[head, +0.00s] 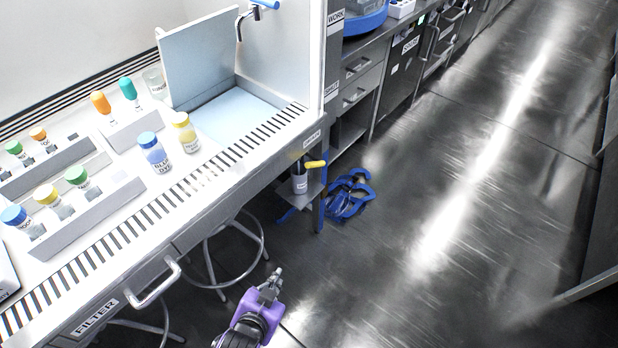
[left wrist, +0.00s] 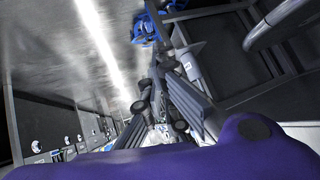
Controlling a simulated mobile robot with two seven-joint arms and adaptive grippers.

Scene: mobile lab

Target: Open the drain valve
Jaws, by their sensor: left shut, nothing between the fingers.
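The drain valve's yellow handle (head: 315,163) sticks out sideways under the right end of the white bench. Below it a grey labelled cup (head: 300,182) stands on a small shelf. My left gripper (head: 271,282), on a purple wrist, is over the floor in front of the bench, lower in the picture than the valve and well apart from it. It is shut and empty. In the left wrist view its dark fingers (left wrist: 166,112) fill the middle, and I cannot make out the yellow handle there. My right gripper is in neither view.
A blue coiled hose (head: 349,195) lies on the floor right of the bench leg. A stool (head: 232,250) stands under the bench, near a drawer handle (head: 154,284). Blue (head: 154,153) and yellow (head: 185,133) bottles stand on top. The floor aisle to the right is clear.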

